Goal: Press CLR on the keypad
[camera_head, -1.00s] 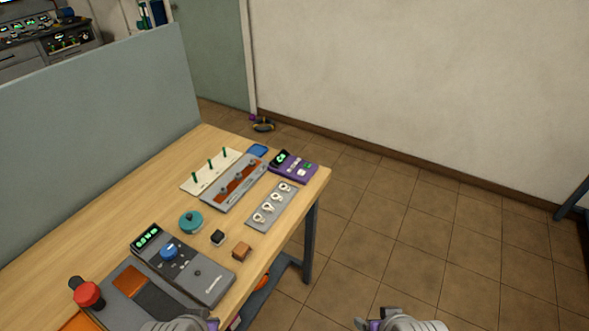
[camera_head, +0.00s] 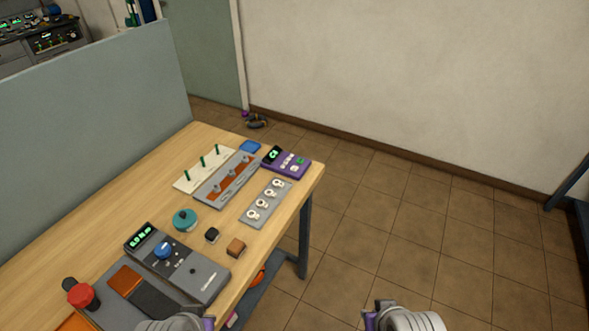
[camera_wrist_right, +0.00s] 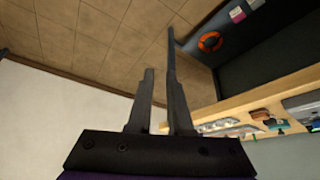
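A purple keypad (camera_head: 286,162) with a small green-lit display and a few light and green keys lies at the far right corner of the table. The lettering on its keys is too small to read, so I cannot tell which is CLR. My right gripper (camera_head: 372,318) is low in the head view, over the floor right of the table, well apart from the keypad. In the right wrist view its fingers (camera_wrist_right: 160,65) have a gap between them with nothing held. My left gripper (camera_head: 208,323) is at the bottom edge by the table's front; its fingers are mostly hidden.
The wooden table (camera_head: 110,190) also holds a grey meter (camera_head: 178,262), a plate with rings (camera_head: 266,203), a grey tray (camera_head: 228,180), a teal knob (camera_head: 185,219) and a red button (camera_head: 81,295). A grey partition (camera_head: 90,140) stands behind. Floor to the right is clear.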

